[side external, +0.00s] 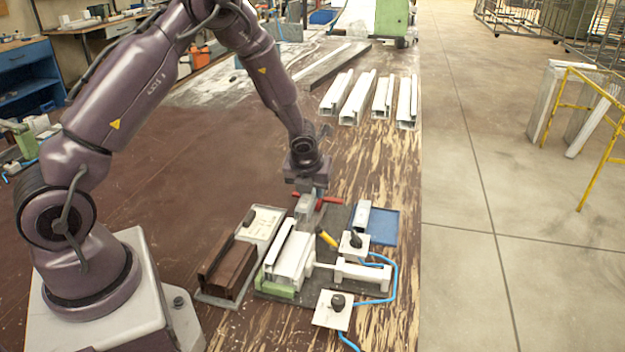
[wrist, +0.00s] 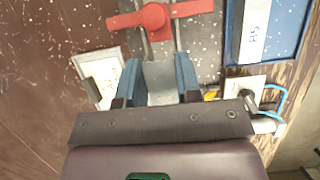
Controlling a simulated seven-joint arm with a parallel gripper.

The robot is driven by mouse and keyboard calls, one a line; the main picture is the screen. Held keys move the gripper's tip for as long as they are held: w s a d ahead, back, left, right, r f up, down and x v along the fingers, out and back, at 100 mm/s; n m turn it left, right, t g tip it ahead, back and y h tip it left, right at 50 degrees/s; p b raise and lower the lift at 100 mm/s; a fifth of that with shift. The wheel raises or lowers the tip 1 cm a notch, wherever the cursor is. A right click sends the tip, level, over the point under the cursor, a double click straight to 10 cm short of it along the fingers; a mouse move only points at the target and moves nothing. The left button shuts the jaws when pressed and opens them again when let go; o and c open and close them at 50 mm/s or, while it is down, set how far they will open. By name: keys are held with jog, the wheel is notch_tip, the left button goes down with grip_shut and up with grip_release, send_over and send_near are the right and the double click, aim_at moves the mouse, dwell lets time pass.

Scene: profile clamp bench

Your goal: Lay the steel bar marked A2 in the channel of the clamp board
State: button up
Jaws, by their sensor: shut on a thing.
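My gripper (side external: 306,188) is above the far end of the clamp board (side external: 338,215). In the wrist view its blue fingers (wrist: 158,80) are shut on a light grey steel bar (wrist: 160,85), which also shows below the jaws in the side view (side external: 304,206). I can read no mark on the held bar. The dark board carries a white profile (side external: 290,255) and a white clamp (side external: 362,274). A red handle (wrist: 153,17) lies just ahead of the fingers in the wrist view. The channel's inside is not clear.
A blue tray (side external: 385,229) at the right holds another bar (wrist: 256,30), its mark seeming to read A5. Left of the board are a brown profile (side external: 230,270) and a pale card (side external: 262,222). A yellow-black handle (side external: 326,238) and blue hose (side external: 394,280) are close by.

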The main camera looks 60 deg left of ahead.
jog(key=shift+f, duration=2.4)
